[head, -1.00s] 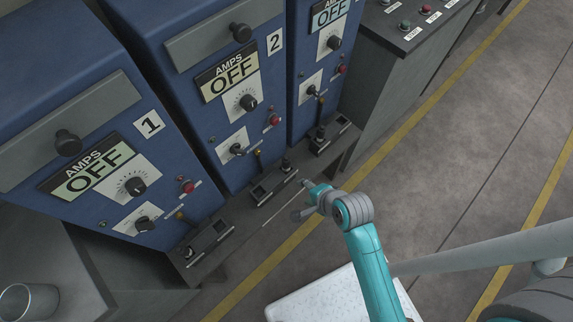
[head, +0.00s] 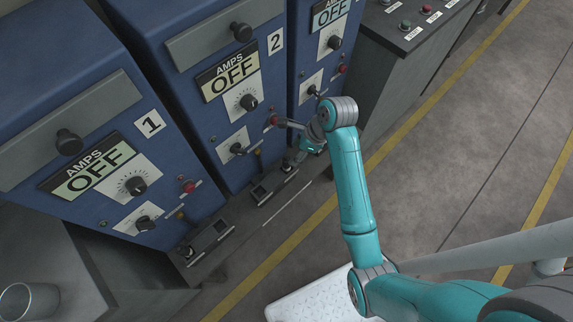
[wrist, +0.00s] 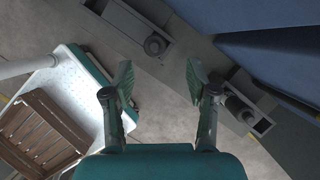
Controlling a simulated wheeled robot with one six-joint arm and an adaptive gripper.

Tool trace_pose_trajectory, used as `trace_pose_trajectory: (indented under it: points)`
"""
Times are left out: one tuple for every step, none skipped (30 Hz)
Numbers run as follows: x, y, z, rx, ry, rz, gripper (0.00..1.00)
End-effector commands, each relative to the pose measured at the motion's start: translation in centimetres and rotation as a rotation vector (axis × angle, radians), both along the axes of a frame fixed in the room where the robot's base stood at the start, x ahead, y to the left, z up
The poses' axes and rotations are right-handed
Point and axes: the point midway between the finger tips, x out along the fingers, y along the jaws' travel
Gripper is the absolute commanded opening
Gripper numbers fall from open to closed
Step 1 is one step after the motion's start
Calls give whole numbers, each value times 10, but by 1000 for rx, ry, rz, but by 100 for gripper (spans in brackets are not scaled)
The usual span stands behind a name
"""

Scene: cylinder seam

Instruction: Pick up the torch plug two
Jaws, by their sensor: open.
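Torch plug two is a dark round plug (head: 286,168) at the far end of the tray in front of the cabinet marked 2. In the wrist view I take it to be the round dark knob (wrist: 155,44) at the top, in a grey tray. My gripper (head: 299,157) is open and empty, with teal fingers spread. In the head view it is close beside and above the plug, on its right. In the wrist view the plug appears beyond the fingertips (wrist: 159,78), between them in direction; I see no contact.
A similar plug (wrist: 247,116) sits in another tray at the right of the wrist view, close to the right finger. Blue cabinets (head: 232,80) rise behind the trays. Another tray (head: 210,240) stands before cabinet 1. The floor aisle (head: 450,190) is clear.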

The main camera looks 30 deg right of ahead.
Motion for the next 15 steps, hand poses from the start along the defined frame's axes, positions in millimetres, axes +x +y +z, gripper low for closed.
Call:
trace_pose_trajectory:
  points:
    - [1,3,-7,0,2,1,57]
    - [2,4,-10,0,1,0,57]
    - [3,5,-14,-1,1,1,57]
    - [3,6,-16,-1,1,1,57]
    - [4,6,-18,0,0,1,57]
    - [4,7,-19,0,0,1,57]
    - [4,8,-21,0,-1,2,57]
    - [4,8,-22,0,-1,2,57]
    - [5,10,-25,-1,1,2,57]
    - [5,11,-27,0,1,3,57]
    - [5,13,-30,0,0,2,57]
    - [5,16,-35,1,1,3,57]
    - [6,18,-39,0,2,3,57]
    - [6,20,-43,0,1,3,57]
    - [7,23,-48,0,1,4,57]
